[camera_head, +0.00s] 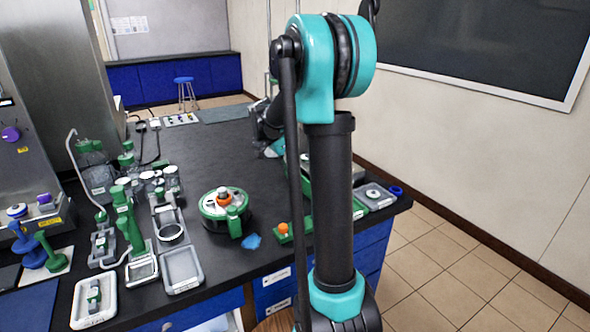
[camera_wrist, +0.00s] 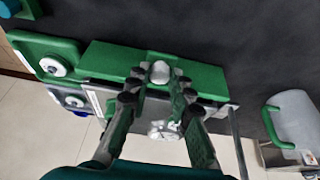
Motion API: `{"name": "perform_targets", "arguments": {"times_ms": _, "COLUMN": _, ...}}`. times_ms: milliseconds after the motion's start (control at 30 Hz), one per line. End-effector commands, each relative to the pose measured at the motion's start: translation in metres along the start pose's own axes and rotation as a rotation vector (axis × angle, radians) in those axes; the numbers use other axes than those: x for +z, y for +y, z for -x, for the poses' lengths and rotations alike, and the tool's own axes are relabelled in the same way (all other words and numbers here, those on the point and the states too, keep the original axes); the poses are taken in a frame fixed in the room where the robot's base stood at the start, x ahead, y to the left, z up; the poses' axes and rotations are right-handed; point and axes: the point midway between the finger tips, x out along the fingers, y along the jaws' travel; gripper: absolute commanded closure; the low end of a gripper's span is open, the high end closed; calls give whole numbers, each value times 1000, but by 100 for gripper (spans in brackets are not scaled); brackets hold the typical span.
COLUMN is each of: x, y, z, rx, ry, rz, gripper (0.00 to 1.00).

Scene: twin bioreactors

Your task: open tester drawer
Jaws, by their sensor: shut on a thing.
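A long green device, which looks like the tester (camera_wrist: 105,62), lies along the bench edge in the wrist view. It has a dark front with a pale strip on its near side. My gripper (camera_wrist: 158,80) reaches over it, with one finger on each side of a small white knob-like part (camera_wrist: 160,71). The fingers look closed on that part. I cannot tell whether it belongs to the drawer. A blurred whitish shape (camera_wrist: 165,130) shows between the finger bases. In the head view my arm hides most of the tester and the contact.
The black bench (camera_head: 200,150) carries a round green-and-white device (camera_head: 226,205), a blue scrap (camera_head: 252,241) and several trays and green-handled tools at left. Tiled floor (camera_head: 450,270) lies open at right.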

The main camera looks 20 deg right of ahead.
Motion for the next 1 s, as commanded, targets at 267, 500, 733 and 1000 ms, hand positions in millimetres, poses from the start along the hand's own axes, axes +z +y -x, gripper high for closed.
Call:
{"name": "perform_targets", "arguments": {"times_ms": 267, "x": 64, "y": -1, "z": 26, "rx": -3, "ry": -1, "rz": 6, "gripper": 100}}
{"name": "perform_targets", "arguments": {"times_ms": 500, "x": 84, "y": -1, "z": 35, "rx": -2, "ry": 0, "rz": 1, "gripper": 100}}
{"name": "perform_targets", "arguments": {"times_ms": 733, "x": 84, "y": 0, "z": 35, "rx": -2, "ry": 0, "rz": 0, "gripper": 100}}
{"name": "perform_targets", "arguments": {"times_ms": 1000, "x": 84, "y": 0, "z": 35, "rx": -1, "ry": 0, "rz": 0, "gripper": 58}}
